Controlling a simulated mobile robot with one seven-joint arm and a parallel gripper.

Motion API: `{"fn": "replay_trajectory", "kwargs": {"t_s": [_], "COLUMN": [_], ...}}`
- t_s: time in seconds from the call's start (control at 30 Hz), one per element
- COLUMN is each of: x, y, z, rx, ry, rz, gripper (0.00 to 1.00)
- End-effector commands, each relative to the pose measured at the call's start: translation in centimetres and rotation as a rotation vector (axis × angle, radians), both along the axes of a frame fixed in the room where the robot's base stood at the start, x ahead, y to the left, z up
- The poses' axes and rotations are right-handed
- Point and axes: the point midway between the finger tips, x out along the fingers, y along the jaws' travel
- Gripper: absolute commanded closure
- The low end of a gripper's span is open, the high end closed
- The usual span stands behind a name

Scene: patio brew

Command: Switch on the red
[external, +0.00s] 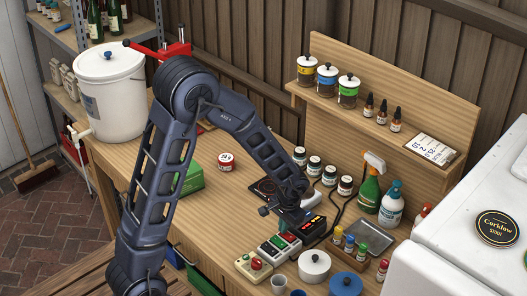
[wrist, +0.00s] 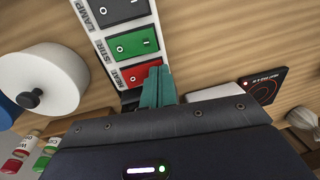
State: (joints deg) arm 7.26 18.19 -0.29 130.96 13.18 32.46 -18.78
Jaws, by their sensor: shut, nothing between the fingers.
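The switch panel (wrist: 101,47) carries a black LAMP rocker, a green STIR rocker (wrist: 131,44) and a red HEAT rocker (wrist: 118,74) in the wrist view. In the external view the panel (external: 280,246) lies on the bench below my gripper (external: 284,232). In the wrist view my gripper (wrist: 158,74) is shut and empty, its teal fingertips at the right end of the red rocker, covering part of it. I cannot tell if they touch it. Which way the red rocker is tipped is not clear.
A white-lidded jar (external: 314,263) and small bottles crowd the right. The bench's middle left is clearer.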

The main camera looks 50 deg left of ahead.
Motion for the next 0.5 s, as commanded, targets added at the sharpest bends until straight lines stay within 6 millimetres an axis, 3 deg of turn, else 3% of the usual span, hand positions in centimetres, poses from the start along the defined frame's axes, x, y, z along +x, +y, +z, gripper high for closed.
{"fn": "replay_trajectory", "kwargs": {"t_s": [0.5], "x": [0.0], "y": [-1.5], "z": [0.6], "rx": [0.000], "ry": [0.000], "rz": [0.000], "gripper": [1.00]}}
